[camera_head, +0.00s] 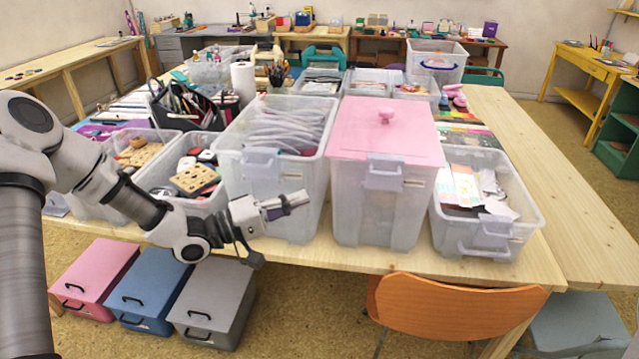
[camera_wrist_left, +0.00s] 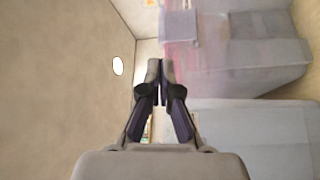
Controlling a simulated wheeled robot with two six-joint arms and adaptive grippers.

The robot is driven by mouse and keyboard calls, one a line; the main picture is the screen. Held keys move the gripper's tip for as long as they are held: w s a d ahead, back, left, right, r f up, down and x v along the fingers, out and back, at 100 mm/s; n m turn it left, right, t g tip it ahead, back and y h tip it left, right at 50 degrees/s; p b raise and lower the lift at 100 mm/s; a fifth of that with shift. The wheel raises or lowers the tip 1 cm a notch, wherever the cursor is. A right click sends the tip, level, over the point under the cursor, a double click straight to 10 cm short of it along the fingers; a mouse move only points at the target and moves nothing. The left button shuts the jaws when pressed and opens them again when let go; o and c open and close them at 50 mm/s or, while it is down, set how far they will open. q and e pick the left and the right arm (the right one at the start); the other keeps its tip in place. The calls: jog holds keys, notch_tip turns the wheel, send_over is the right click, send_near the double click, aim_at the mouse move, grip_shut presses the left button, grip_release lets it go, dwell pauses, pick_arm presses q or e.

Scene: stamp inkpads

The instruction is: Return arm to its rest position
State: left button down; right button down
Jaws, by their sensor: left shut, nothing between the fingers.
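My left arm comes in from the left in the head view. Its gripper (camera_head: 287,204) is in front of the open clear bin of grey items (camera_head: 232,165), near the front edge of the table, and points to the right. In the left wrist view the two fingers (camera_wrist_left: 160,68) are together with nothing between them. The gripper is shut and empty. My right arm and gripper are not in view.
A clear bin with a pink lid (camera_head: 355,130) and a clear bin of papers (camera_head: 520,225) stand on the table (camera_head: 400,258). Pink, blue and grey boxes (camera_head: 215,300) sit on the floor below. An orange chair (camera_head: 450,308) stands at the front right.

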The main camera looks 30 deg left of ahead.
pick_arm(q)
jog(key=s+d+f+g+y, duration=0.1)
jog(key=s+d+f+g, duration=0.2)
jog(key=f, duration=0.5)
jog(key=s+d+f+g+y, duration=0.2)
jog(key=s+d+f, duration=0.15)
jog(key=f, duration=0.45)
jog(key=s+d+f+g+y, duration=0.1)
jog(key=s+d+f+g, duration=0.15)
jog(key=d+f, duration=0.45)
jog(key=s+a+f+m+g+y, duration=0.2)
jog(key=s+a+f+g+y, duration=0.15)
jog(key=s+f, duration=0.75)
jog(key=s+a+f+m+g+y, duration=0.1)
jog(key=s+a+m+g+y, duration=0.2)
jog(key=s, duration=0.6)
jog(key=a+m+y, duration=0.1)
jog(key=a+y, duration=0.1)
jog(key=a, duration=0.1)
jog(key=shift+s+f+m+g, duration=0.2)
jog(key=shift+f+m+g, duration=0.1)
jog(key=shift+f+g, duration=0.1)
jog(key=shift+y, duration=0.25)
